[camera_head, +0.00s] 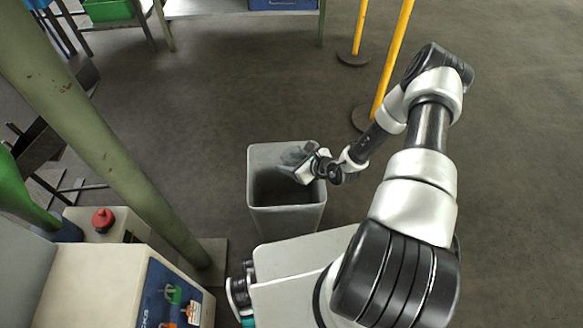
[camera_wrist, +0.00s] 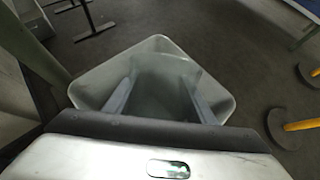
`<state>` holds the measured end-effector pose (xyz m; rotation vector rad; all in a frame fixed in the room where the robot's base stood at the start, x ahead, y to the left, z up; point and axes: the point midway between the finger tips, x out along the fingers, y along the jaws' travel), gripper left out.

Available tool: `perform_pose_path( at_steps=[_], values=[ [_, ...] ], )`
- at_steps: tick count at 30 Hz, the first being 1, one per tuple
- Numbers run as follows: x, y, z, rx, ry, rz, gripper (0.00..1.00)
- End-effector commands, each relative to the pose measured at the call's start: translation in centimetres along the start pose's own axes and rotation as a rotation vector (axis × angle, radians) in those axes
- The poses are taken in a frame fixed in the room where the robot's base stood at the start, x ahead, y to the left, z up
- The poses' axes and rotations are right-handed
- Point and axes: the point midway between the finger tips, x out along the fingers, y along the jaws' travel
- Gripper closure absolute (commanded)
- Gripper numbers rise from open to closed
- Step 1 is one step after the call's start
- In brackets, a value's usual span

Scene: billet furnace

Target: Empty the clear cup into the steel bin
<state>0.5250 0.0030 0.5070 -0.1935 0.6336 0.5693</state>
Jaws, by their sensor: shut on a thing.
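The steel bin (camera_head: 285,218) is a grey, open-topped square bin standing on the floor near the centre of the head view. Its opening also fills the middle of the wrist view (camera_wrist: 88,92). My gripper (camera_head: 297,163) is over the right part of the bin's opening. In the wrist view its two fingers (camera_wrist: 162,95) stand on either side of the clear cup (camera_wrist: 165,62), shut on it. The cup is see-through and faint against the bin's inside, and seems tilted over the opening. I cannot tell whether anything is in it.
Yellow posts (camera_head: 391,60) on dark round bases stand behind my arm. Open floor lies behind the bin.

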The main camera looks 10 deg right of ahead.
Motion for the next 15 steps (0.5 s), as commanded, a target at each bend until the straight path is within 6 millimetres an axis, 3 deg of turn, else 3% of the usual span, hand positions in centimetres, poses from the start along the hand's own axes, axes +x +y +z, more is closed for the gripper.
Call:
perform_pose_path(
  at_steps=[1,7,15],
  values=[
    [0.6,-0.1,-0.8,0.006,-0.037,-0.002,0.73],
    [1.4,0.0,-0.7,0.004,-0.218,-0.001,0.73],
    [2.0,0.0,0.5,0.004,-0.514,-0.002,0.73]
  ],
)
